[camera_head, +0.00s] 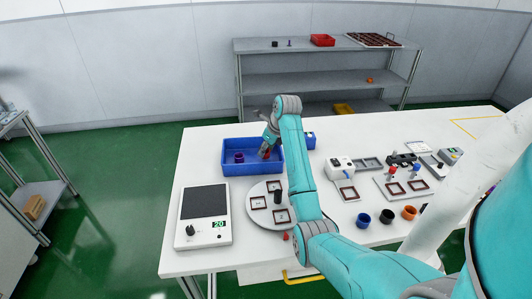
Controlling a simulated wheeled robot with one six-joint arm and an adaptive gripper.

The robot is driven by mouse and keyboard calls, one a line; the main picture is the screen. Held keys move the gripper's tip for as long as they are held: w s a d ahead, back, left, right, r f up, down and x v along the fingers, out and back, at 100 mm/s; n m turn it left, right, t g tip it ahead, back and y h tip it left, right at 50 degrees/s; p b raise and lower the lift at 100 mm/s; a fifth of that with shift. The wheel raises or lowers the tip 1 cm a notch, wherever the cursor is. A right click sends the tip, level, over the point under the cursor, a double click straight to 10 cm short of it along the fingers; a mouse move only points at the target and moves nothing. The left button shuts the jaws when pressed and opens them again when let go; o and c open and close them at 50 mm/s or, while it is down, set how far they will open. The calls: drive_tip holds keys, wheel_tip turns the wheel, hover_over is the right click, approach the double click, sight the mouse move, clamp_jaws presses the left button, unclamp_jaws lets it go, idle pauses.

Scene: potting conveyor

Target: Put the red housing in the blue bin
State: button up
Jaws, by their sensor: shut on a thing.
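The blue bin (232,171) stands on the white table near its far left part. My gripper (265,153) is over the right part of the bin, pointing down. It is shut on a small red thing, the red housing (266,154), which is partly hidden by the fingers. I cannot tell whether the housing touches the bin floor. A dark purple ring-like part (239,157) lies in the bin to the left of the gripper.
A hot plate with a green display (204,214) and a round plate with square frames (264,218) stand in front of the bin. Blue, black and orange cups (386,216) stand at the right. A small blue box (309,141) is right of the bin.

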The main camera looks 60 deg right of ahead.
drive_tip(key=shift+f, duration=0.75)
drive_tip(key=o, duration=0.8)
drive_tip(key=shift+f, duration=0.1)
